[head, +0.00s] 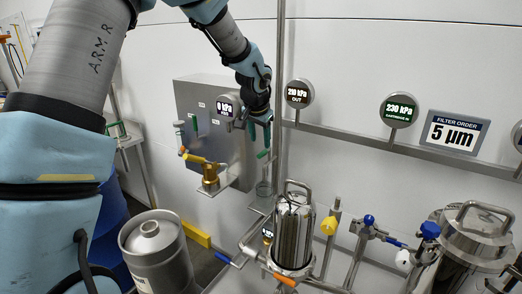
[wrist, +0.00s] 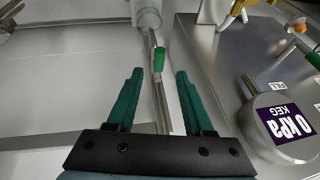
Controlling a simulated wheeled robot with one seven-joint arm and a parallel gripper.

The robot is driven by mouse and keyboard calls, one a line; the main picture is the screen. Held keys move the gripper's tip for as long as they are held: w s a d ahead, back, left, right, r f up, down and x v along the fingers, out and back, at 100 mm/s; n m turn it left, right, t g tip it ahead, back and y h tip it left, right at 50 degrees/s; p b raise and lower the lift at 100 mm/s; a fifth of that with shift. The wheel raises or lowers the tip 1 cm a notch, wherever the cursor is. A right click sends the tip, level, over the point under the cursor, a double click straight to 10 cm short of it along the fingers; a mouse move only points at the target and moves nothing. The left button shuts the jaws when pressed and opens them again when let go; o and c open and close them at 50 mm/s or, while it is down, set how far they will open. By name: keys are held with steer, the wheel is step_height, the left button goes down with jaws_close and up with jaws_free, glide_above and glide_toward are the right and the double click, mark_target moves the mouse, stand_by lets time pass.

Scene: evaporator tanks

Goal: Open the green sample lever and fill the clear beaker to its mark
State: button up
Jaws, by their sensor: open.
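The green sample lever (head: 262,154) is a small green handle on a thin metal pipe. In the wrist view the lever (wrist: 160,60) lies between and slightly beyond the fingertips, with no visible contact. My gripper (head: 260,127) is just above the lever in the head view. In the wrist view my gripper (wrist: 159,76) is open, its two green fingers apart and empty. The clear beaker (head: 263,189) stands below the lever; its rim and side also show in the wrist view (wrist: 147,14). Its mark and any liquid level are too small to tell.
A gauge reading 0 kPa KEG (wrist: 284,128) sits close on the right in the wrist view. A grey panel (head: 205,110) and a brass valve with a yellow handle (head: 209,172) are left of the gripper. A steel filter housing (head: 294,230) stands in front; a vertical pipe (head: 280,80) is close right.

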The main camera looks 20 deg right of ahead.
steer(key=v, duration=0.5)
steer(key=shift+b, duration=0.35)
steer(key=s+a+f+n+y, duration=0.1)
steer(key=a+n, duration=0.1)
steer(key=a, duration=0.6)
steer(key=s+a+f+n+g, duration=0.1)
steer(key=a+n, duration=0.1)
steer(key=a, duration=0.6)
steer(key=s+a+f+n+y, duration=0.1)
steer(key=a+f+n, duration=0.1)
steer(key=a, duration=0.6)
steer(key=s+a+f+n+g, duration=0.1)
steer(key=s+a+n, duration=0.4)
steer(key=s+a, duration=0.6)
steer(key=shift+a+f+g+y, duration=0.3)
steer(key=shift+a+f, duration=0.5)
steer(key=shift+a, duration=0.4)
steer(key=shift+w, duration=0.1)
steer(key=shift+c, duration=0.2)
